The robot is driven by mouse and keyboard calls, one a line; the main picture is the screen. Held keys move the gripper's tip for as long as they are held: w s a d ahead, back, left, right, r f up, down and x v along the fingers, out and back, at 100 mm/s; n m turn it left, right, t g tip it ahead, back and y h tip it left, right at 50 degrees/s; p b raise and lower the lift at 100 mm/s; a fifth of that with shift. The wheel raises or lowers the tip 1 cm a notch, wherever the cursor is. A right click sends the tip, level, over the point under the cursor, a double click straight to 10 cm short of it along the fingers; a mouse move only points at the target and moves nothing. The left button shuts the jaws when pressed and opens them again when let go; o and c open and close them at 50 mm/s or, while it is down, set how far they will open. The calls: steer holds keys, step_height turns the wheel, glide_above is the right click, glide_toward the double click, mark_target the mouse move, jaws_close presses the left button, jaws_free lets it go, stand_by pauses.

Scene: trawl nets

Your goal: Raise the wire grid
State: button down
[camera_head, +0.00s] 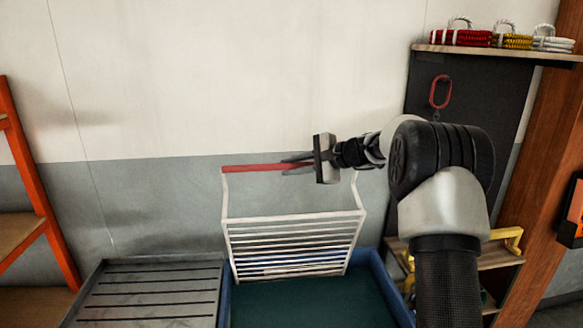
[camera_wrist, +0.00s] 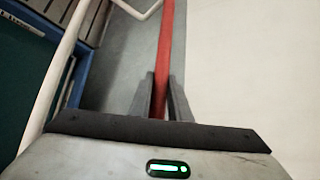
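The wire grid (camera_head: 291,217) is a white rack of parallel bars with two side arms rising to a red handle bar (camera_head: 250,168). It stands tilted at the back of the blue-rimmed tank (camera_head: 378,282). Its lower end overlaps the tank opening; I cannot tell whether it touches the tank. My gripper (camera_head: 287,163) is at the right part of the red bar. In the wrist view, the fingers of my gripper (camera_wrist: 162,92) lie close on both sides of the red bar (camera_wrist: 166,40) and appear shut on it.
A grey slatted tray (camera_head: 150,292) adjoins the tank on the left. An orange-framed shelf (camera_head: 38,190) is at the far left. A shelf with coiled ropes (camera_head: 462,37) and a hanging red link (camera_head: 440,92) are at the right. The wall above the handle is clear.

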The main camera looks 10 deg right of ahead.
steer(key=c, duration=1.7)
jaws_free()
steer(key=shift+o, duration=0.2)
steer(key=b+v, duration=0.2)
steer(key=v, duration=1.5)
steer(key=shift+d, duration=0.2)
steer(key=shift+s, duration=0.1)
